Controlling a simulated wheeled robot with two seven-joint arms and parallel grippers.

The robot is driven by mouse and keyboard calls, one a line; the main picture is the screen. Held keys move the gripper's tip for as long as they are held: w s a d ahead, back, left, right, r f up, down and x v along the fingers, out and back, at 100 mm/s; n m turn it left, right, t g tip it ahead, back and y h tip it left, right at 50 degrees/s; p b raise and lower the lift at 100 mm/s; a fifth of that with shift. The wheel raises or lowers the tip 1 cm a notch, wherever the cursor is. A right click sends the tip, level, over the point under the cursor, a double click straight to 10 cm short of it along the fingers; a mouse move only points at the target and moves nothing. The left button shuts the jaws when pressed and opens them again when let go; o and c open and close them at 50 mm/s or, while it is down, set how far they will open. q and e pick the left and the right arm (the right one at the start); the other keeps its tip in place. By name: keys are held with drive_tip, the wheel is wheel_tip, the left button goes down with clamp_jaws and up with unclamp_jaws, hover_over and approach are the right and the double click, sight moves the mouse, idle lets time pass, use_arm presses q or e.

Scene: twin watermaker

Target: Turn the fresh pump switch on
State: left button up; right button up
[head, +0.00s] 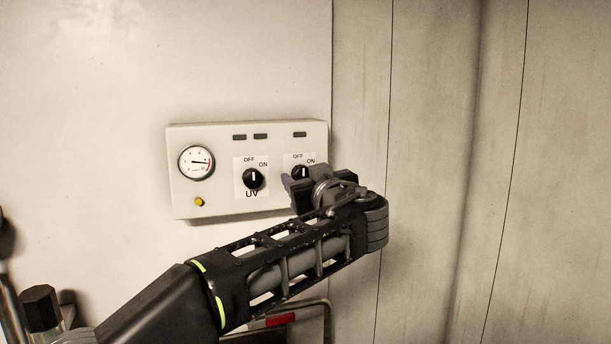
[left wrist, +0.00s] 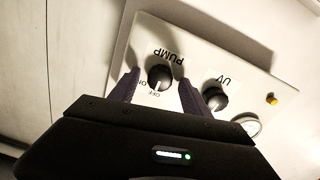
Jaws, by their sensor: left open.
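The control panel (head: 222,189) is a pale box on the wall with two black rotary switches. The pump switch (head: 302,171) is the right one in the head view, partly hidden by my gripper; its white pointer stands near OFF. In the left wrist view the pump switch (left wrist: 160,77) shows upside down under the word PUMP. My left gripper (left wrist: 157,88) is open, with its fingers on either side of the pump switch; I cannot tell whether they touch it. In the head view the left gripper (head: 298,188) is at the panel's right end. My right gripper is not in view.
The UV switch (head: 253,179) is left of the pump switch, its pointer upright toward OFF; it is close to one finger in the wrist view. A round gauge (head: 196,162) and a yellow button (head: 199,202) are at the panel's left. Bare wall lies above.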

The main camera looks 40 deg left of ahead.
use_arm(q)
drive_tip(key=shift+c, duration=0.3)
clamp_jaws()
drive_tip(key=shift+f+m+b, duration=0.1)
drive_tip(key=shift+m+b, duration=0.7)
drive_tip(key=shift+m, duration=0.3)
drive_tip(key=shift+m+b, duration=0.35)
drive_tip(key=shift+m, duration=0.85)
drive_tip(key=m, duration=0.3)
drive_tip(key=shift+d+m, duration=0.1)
drive_tip(key=shift+m, duration=2)
